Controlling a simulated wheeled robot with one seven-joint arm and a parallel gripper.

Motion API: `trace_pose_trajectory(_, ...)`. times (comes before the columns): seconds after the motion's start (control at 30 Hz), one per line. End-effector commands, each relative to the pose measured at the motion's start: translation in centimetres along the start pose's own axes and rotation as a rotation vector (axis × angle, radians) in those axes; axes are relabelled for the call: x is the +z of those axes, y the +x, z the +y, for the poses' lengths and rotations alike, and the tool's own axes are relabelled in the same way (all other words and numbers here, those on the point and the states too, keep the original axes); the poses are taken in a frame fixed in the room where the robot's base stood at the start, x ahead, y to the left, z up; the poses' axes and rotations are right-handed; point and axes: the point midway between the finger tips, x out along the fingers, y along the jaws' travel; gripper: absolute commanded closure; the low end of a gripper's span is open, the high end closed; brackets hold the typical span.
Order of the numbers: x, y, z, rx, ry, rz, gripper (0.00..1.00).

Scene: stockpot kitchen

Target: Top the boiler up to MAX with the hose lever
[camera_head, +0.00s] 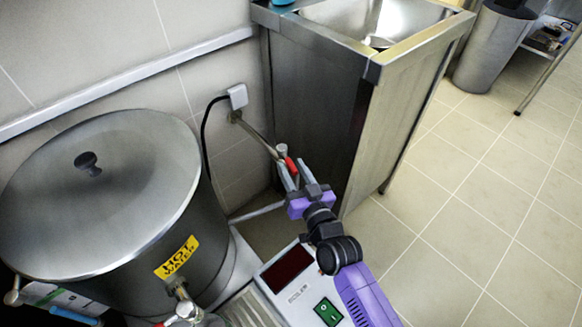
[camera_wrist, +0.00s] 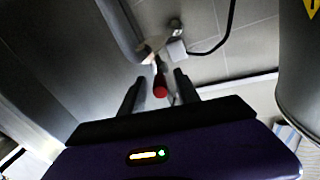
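The boiler (camera_head: 110,195) is a large steel pot with a lid and a yellow "HOT WATER" label, at left in the head view. Its side also shows at the right edge of the wrist view (camera_wrist: 303,75). The red-tipped hose lever (camera_wrist: 160,87) reaches out from the wall fitting. Its red end (camera_head: 290,164) shows at my gripper (camera_head: 289,174) in the head view. In the wrist view my gripper (camera_wrist: 158,78) is open, its fingers on either side of the red end with gaps showing. The water level and MAX mark are not readable.
A steel sink cabinet (camera_head: 315,110) stands close beside my gripper. A wall plug (camera_head: 238,96) with a black cable is behind the lever. A scale-like unit with a dark display (camera_head: 287,270) and green switch (camera_head: 328,311) sits below. Tiled floor (camera_head: 470,210) at right is clear.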

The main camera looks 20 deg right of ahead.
Motion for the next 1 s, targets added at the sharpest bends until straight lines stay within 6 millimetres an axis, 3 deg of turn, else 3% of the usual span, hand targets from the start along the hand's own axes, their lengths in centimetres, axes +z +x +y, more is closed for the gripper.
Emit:
trace_pose_trajectory(0.13, -0.03, 1.19, 0.03, 0.000, 0.000, 0.001, 0.62)
trace_pose_trajectory(0.43, 0.01, 1.43, 0.04, 0.001, 0.000, -0.001, 0.62)
trace_pose_trajectory(0.47, 0.01, 1.43, 0.04, 0.001, 0.000, -0.001, 0.64)
trace_pose_trajectory(0.6, 0.01, 1.42, 0.04, 0.001, 0.000, -0.001, 0.91)
trace_pose_trajectory(0.67, 0.01, 1.42, 0.04, 0.001, 0.000, -0.001, 1.00)
trace_pose_trajectory(1.0, 0.00, 1.41, 0.04, 0.000, 0.000, -0.001, 1.00)
